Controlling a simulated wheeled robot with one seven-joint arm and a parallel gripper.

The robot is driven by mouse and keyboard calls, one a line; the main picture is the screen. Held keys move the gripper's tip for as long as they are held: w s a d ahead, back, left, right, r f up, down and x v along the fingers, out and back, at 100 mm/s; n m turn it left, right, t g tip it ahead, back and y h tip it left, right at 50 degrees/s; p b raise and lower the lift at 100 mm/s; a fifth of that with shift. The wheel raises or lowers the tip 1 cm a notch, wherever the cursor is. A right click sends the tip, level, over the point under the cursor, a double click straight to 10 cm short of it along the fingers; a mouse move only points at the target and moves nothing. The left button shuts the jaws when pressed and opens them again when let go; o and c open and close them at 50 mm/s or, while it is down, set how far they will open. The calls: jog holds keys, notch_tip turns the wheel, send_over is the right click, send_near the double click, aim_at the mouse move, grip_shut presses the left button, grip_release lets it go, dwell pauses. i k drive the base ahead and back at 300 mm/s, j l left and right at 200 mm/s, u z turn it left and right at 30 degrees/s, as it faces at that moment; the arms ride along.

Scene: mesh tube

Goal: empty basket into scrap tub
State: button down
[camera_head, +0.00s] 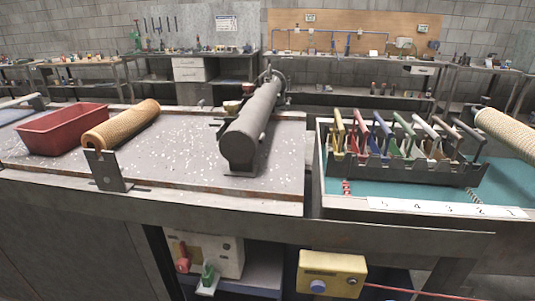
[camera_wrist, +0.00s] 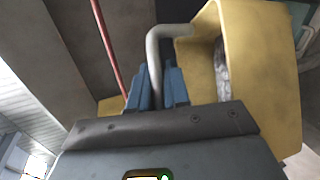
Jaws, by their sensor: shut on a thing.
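In the wrist view my gripper (camera_wrist: 156,88) has its two blue fingers shut on the grey bent handle (camera_wrist: 154,52) of a yellow basket (camera_wrist: 268,50). The basket is to the right of the fingers and looks tipped in this view. Some grey stuff (camera_wrist: 222,70) shows inside its opening. My gripper is not visible in the head view. A red open tub (camera_head: 62,130) stands on the left of the bench; I cannot tell if it is the scrap tub. Its bottom is hidden.
A tan mesh tube (camera_head: 120,124) lies beside the red tub on a metal bracket. A rack (camera_head: 405,167) with several coloured handles is at right. A yellow box (camera_head: 331,273) with a red cable sits below the bench edge.

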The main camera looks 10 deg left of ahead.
aim_at(55, 133)
jog(key=j, duration=0.6)
jog(key=j+z, duration=0.15)
jog(key=j, duration=0.5)
jog(key=k+j, duration=0.1)
jog(key=j, duration=0.5)
jog(key=j+z, duration=0.1)
jog(key=j, duration=0.5)
jog(key=k+j, duration=0.1)
jog(key=j, duration=0.5)
jog(key=k+j+z, duration=0.15)
jog(key=j, duration=1.05)
jog(key=k+j+z, duration=0.1)
jog(key=j, duration=0.5)
jog(key=k, duration=0.05)
